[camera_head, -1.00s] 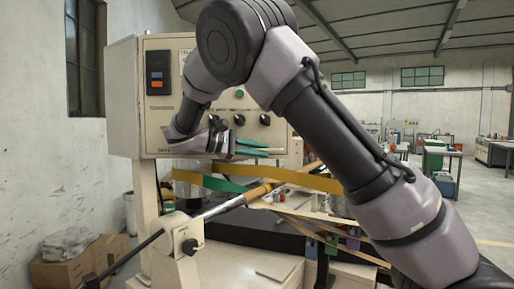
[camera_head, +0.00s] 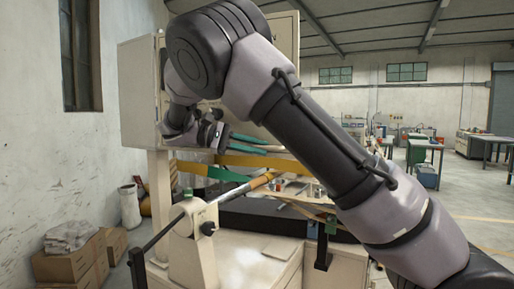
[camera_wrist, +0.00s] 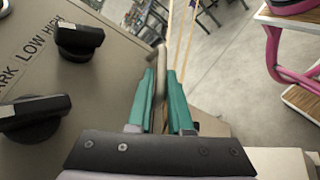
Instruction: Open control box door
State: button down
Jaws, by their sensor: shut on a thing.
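The control box (camera_head: 137,95) stands at the left of the head view, its front largely hidden behind my arm. A pale panel, seemingly the door (camera_head: 286,38), shows to the right of my arm's upper joint. It looks swung out, but its angle is hard to judge. In the wrist view the door's face (camera_wrist: 95,78) carries black knobs (camera_wrist: 79,38) and lettering. My gripper (camera_head: 262,145) has green fingers, which also show in the wrist view (camera_wrist: 162,98). They are shut around a slim upright handle (camera_wrist: 160,72) by the door's edge.
Below the gripper are yellow and green bands (camera_head: 225,172), a wooden-ended rod (camera_head: 262,180) and the machine bed (camera_head: 245,258). Cardboard boxes (camera_head: 70,268) stand by the left wall. Open floor (camera_head: 470,205) and benches lie to the right.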

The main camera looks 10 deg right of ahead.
jog(key=shift+s+a+f, duration=0.1)
jog(key=shift+f, duration=0.15)
jog(key=c, duration=1)
grip_release()
jog(key=shift+o, duration=0.6)
jog(key=shift+r, duration=0.1)
jog(key=v, duration=1.1)
